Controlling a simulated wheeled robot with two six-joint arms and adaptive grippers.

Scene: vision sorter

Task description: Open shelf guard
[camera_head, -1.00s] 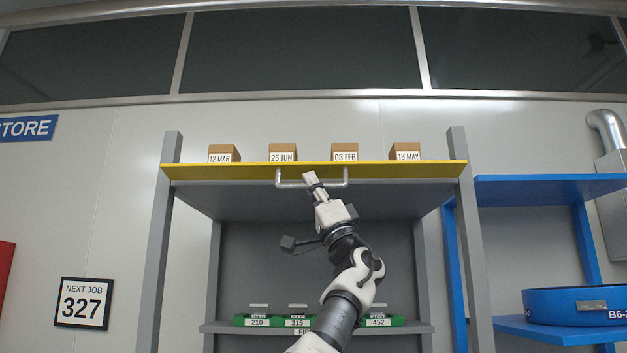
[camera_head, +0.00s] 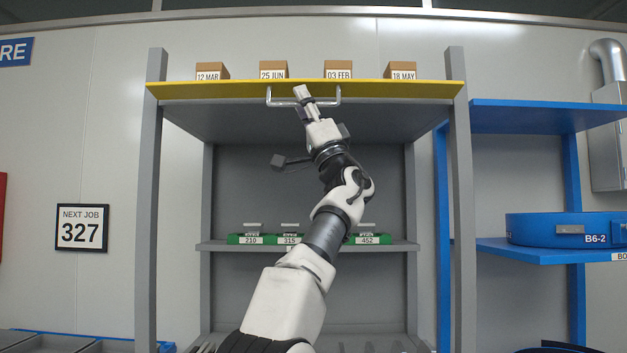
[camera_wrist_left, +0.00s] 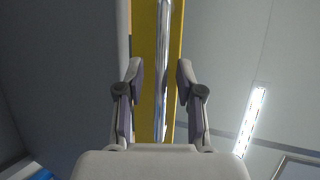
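The shelf guard (camera_head: 210,91) is a long yellow strip along the front of the grey rack's top shelf. A silver U-shaped handle (camera_head: 331,102) hangs at its middle. My left gripper (camera_head: 302,92) is up at the handle, left of its centre. In the left wrist view the fingers of my left gripper (camera_wrist_left: 160,78) are apart, with the silver handle bar (camera_wrist_left: 163,40) between them and the yellow guard (camera_wrist_left: 143,50) behind. A gap shows on each side of the bar. My right gripper is not in view.
Several brown boxes with date labels, such as 12 MAR (camera_head: 212,70), stand behind the guard. Green numbered trays (camera_head: 250,239) sit on the lower grey shelf (camera_head: 225,246). A blue rack (camera_head: 520,104) with a blue bin (camera_head: 540,231) stands at the right.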

